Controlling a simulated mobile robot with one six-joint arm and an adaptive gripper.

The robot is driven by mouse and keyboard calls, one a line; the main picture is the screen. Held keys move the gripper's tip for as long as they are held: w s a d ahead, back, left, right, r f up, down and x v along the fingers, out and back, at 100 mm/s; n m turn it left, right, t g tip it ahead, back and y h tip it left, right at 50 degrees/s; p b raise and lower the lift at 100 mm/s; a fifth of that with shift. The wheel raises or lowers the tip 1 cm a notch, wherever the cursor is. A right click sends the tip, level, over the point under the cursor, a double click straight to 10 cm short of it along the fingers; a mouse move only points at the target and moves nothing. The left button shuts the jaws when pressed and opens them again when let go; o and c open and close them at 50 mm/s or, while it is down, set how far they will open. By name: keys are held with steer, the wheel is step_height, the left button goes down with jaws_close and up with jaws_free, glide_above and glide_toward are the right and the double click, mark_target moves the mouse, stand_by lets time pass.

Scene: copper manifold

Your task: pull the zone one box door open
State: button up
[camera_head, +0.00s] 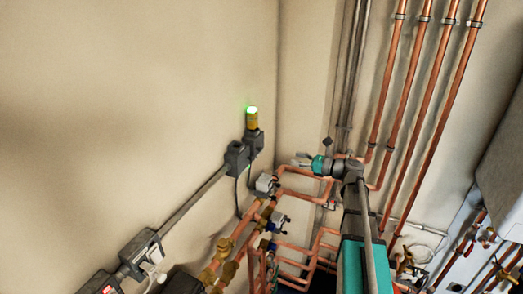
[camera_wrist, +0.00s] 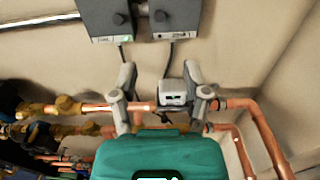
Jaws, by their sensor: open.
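No door marked zone one can be read in either view. In the wrist view two grey wall boxes, a left one (camera_wrist: 104,20) and a right one (camera_wrist: 173,18), are cut off by the top edge. Their lower edges carry small labels too small to read. A small pale box with a dark green-lit display (camera_wrist: 173,93) sits at the copper pipe, seen between the fingers. My gripper (camera_wrist: 160,78) is open with nothing visibly held, below the wall boxes in the picture. In the head view my gripper (camera_head: 298,160) points left, above the pipework.
A yellow beacon with a green light (camera_head: 252,118) stands on a grey wall box (camera_head: 237,157). A conduit (camera_head: 190,204) runs down to another box (camera_head: 142,250). Copper pipes (camera_head: 320,185) lie below my gripper, and several vertical ones (camera_head: 400,110) rise at right.

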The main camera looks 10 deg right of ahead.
steer(key=shift+w+a, duration=0.1)
steer(key=x, duration=1.3)
steer(key=shift+w+a, duration=0.2)
steer(key=shift+a, duration=0.05)
jaws_close()
